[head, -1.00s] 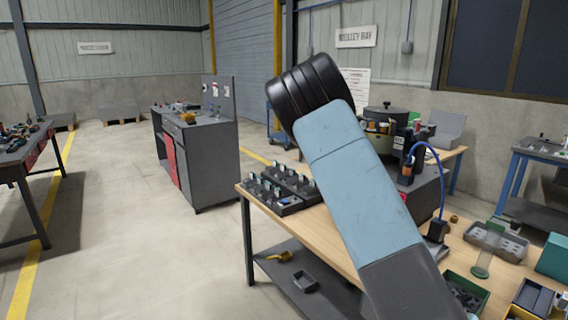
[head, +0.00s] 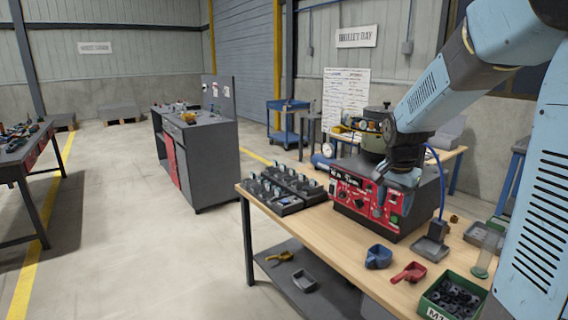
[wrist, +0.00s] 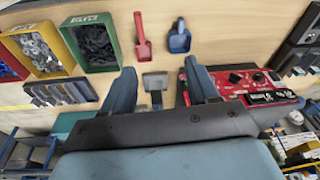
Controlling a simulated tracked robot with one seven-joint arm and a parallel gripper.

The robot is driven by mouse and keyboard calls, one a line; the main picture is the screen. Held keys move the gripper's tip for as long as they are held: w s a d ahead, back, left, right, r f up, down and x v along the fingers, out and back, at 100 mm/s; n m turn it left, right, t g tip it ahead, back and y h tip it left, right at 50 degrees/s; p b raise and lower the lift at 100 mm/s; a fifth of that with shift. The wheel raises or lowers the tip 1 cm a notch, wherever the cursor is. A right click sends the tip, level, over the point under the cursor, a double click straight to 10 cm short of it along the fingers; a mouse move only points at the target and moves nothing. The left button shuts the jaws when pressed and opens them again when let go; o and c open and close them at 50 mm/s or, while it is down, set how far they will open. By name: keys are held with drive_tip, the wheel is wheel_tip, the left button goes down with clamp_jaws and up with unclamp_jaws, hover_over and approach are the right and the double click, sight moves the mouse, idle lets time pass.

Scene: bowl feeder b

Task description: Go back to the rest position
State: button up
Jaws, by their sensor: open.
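My gripper (head: 393,200) hangs at the end of my arm in front of the red control panel of the feeder (head: 378,200), above the wooden table (head: 330,238). In the wrist view, the two blue-grey fingers of my gripper (wrist: 160,88) stand apart, with nothing held between them. A small grey part (wrist: 155,82) shows in the gap, beyond the fingers. Whether the gripper touches the feeder cannot be told from the head view.
A blue scoop (head: 378,257), a red scoop (head: 408,273) and a green bin of dark parts (head: 452,298) lie near the front edge. Black racks (head: 282,188) stand at the left end. A yellow bin (wrist: 40,50) shows in the wrist view. The aisle floor is clear.

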drive_tip(key=s+a+r+n+t, duration=0.1)
drive_tip(key=s+r+n, duration=0.2)
drive_tip(key=s, duration=0.4)
drive_tip(key=s+a+r+n+t, duration=0.1)
drive_tip(key=s+a+r+n, duration=0.1)
drive_tip(key=s, duration=0.6)
drive_tip(key=s+a+r+n+t+y, duration=0.1)
drive_tip(key=s+a+r+n, duration=0.1)
drive_tip(key=s+r+n, duration=0.2)
drive_tip(key=s, duration=0.3)
drive_tip(key=shift+s+t, duration=0.3)
drive_tip(key=shift+s, duration=0.05)
drive_tip(key=shift+r, duration=0.1)
drive_tip(key=shift+c, duration=0.3)
